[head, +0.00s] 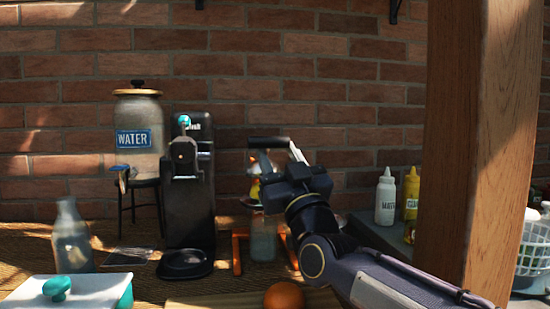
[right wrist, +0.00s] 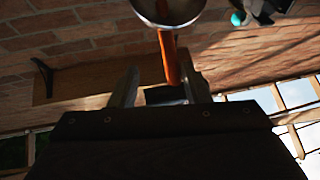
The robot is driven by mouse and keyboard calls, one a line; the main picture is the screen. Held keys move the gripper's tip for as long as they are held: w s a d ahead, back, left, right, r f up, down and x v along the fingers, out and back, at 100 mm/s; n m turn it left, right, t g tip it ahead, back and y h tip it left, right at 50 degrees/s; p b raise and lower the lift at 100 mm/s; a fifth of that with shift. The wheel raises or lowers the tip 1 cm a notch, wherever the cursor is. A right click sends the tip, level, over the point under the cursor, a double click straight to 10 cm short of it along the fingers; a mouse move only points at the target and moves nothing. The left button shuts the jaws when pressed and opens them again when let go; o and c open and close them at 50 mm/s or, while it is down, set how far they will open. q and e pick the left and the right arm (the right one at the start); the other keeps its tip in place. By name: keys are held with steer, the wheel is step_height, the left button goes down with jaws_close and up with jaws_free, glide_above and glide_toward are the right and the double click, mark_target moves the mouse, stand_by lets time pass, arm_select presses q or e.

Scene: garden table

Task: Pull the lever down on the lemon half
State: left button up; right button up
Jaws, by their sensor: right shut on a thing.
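The lever press has orange legs (head: 237,252) and stands behind a wooden board, with a glass (head: 263,240) between its legs. A small yellow patch (head: 254,189), which may be the lemon half, shows beside my right gripper; most of the press head is hidden behind the gripper. My right gripper (head: 280,150) points upward and is shut on the lever's black handle (head: 265,142), high above the glass. In the right wrist view the black handle (right wrist: 165,95) sits between the fingers, with an orange rod (right wrist: 168,58) and a round metal cup (right wrist: 168,8) beyond. My left gripper is out of view.
A black coffee machine (head: 187,215) and a water jar (head: 138,140) stand left of the press. A bottle (head: 70,237) and a teal-knobbed box (head: 70,291) are at front left. An orange (head: 284,298) lies in front. A wooden post (head: 465,150) rises at right.

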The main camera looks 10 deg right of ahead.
steer(key=shift+s+d+f+b, duration=0.35)
steer(key=shift+f+b, duration=0.25)
steer(key=shift+f, duration=0.15)
steer(key=shift+s+d+f+b, duration=0.2)
steer(key=shift+s+f+b, duration=0.15)
steer(key=shift+f+b, duration=0.3)
